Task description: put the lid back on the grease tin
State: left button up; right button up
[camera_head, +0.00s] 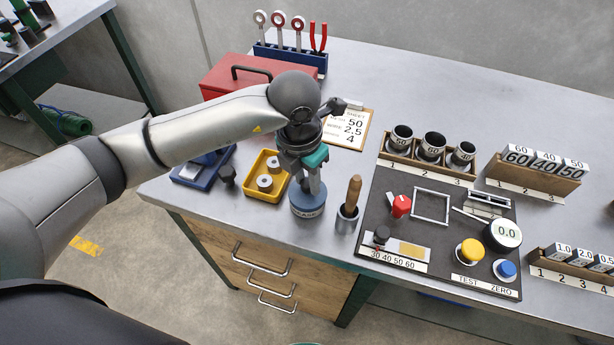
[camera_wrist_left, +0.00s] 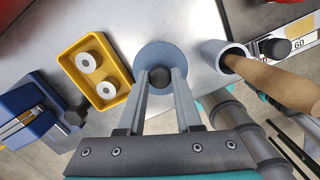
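The grease tin (camera_head: 308,207) is a short blue cylinder near the front edge of the bench, left of the control panel. Its round blue lid (camera_wrist_left: 146,57) with a dark knob (camera_wrist_left: 160,77) shows from above in the left wrist view. The lid lies over the tin; whether it is fully seated cannot be told. My left gripper (camera_head: 311,186) points down over the tin, and its fingers (camera_wrist_left: 161,76) stand on both sides of the knob, seeming to touch it. The tin's body is hidden below the lid in the wrist view. My right gripper is not in view.
A grey cup (camera_head: 346,221) with a wooden-handled tool (camera_head: 353,193) stands close right of the tin. A yellow tray (camera_head: 251,191) with two light rings is close left, beside a blue fixture (camera_head: 199,170). A dark panel (camera_head: 385,205) lies to the right.

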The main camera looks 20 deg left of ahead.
pick_arm(q)
jog(key=o, duration=0.5)
jog(key=shift+r, duration=0.1)
jog(key=r, duration=0.5)
jog(key=s+r, duration=0.1)
jog(key=r, duration=0.4)
jog(key=r+p, duration=0.1)
jog(key=r, duration=0.4)
jog(key=shift+s+a, duration=0.35)
